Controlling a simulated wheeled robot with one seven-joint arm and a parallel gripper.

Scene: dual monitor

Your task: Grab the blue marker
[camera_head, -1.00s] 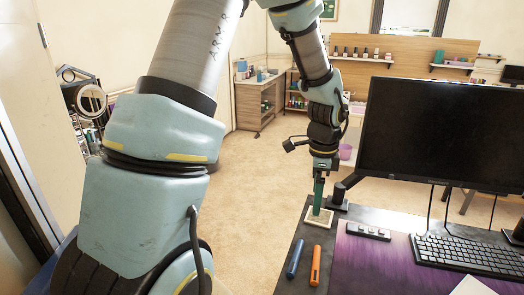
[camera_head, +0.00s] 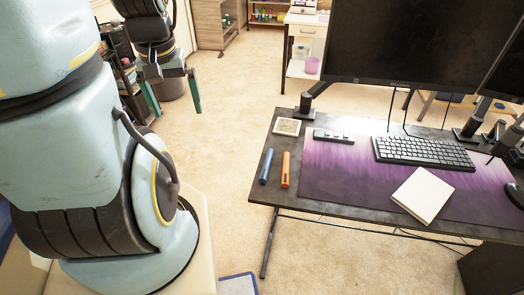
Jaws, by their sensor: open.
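The blue marker (camera_head: 266,166) lies on the dark left part of the desk (camera_head: 262,191), near its left edge. Its long side points away from me. An orange marker (camera_head: 285,169) lies just to its right, with a small gap between them. My gripper (camera_head: 177,113) hangs to the left of the desk, over the carpet, with its two green fingers spread wide and nothing between them. It is well apart from the blue marker.
A square coaster (camera_head: 287,127) and a small dark button device (camera_head: 333,137) lie behind the markers. A monitor (camera_head: 395,45), keyboard (camera_head: 423,151) and white notebook (camera_head: 422,195) are to the right. Bare carpet (camera_head: 225,130) lies between my gripper and the desk.

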